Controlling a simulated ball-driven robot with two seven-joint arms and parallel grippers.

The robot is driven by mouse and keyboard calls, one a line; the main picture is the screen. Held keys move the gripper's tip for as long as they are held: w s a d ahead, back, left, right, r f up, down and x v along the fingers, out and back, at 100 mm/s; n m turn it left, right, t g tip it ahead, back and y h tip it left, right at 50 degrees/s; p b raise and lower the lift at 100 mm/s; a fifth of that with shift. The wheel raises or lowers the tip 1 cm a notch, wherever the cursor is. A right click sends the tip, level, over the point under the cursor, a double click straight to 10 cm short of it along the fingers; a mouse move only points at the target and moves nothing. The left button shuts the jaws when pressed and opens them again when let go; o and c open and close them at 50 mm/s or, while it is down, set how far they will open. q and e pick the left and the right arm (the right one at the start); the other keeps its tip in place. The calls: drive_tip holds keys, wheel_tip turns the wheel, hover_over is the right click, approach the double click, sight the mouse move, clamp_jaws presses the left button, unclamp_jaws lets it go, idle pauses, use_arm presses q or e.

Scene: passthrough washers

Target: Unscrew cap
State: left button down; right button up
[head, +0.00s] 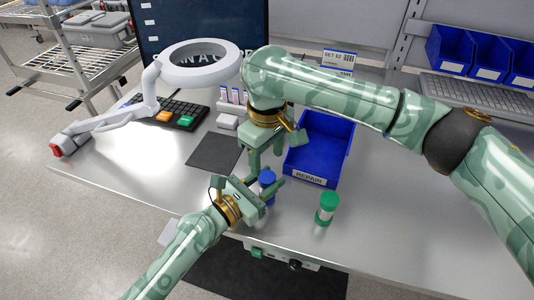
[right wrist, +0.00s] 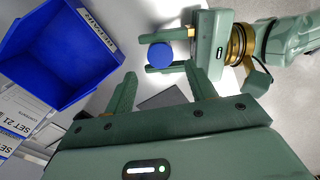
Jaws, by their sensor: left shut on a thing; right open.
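A container with a blue cap (head: 267,177) stands near the front of the table. My left gripper (head: 274,189) is shut on it, with one finger on each side below the cap. The round cap top also shows in the right wrist view (right wrist: 160,54), between the left fingers. The container's body is mostly hidden by the left gripper. My right gripper (head: 265,156) is open and empty, pointing down above and slightly behind the cap. Its two fingers (right wrist: 158,76) are apart, with the cap beyond them. A green-capped container (head: 327,209) stands upright to the right.
A blue bin labelled REPAIR (head: 304,175) sits just behind and right of the held container. A dark mat (head: 214,151), a keyboard (head: 182,113) and a ring lamp (head: 197,64) are at left.

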sight(267, 177)
wheel_tip(267, 177, down, 6)
drive_tip(key=shift+f, duration=0.2)
drive_tip(key=c, duration=1)
drive_tip(key=o, duration=1.1)
drive_tip(key=shift+c, duration=0.2)
drive_tip(key=shift+r, duration=2.25)
use_arm(q)
drive_tip(key=c, duration=0.8)
unclamp_jaws()
drive_tip(key=shift+c, duration=0.2)
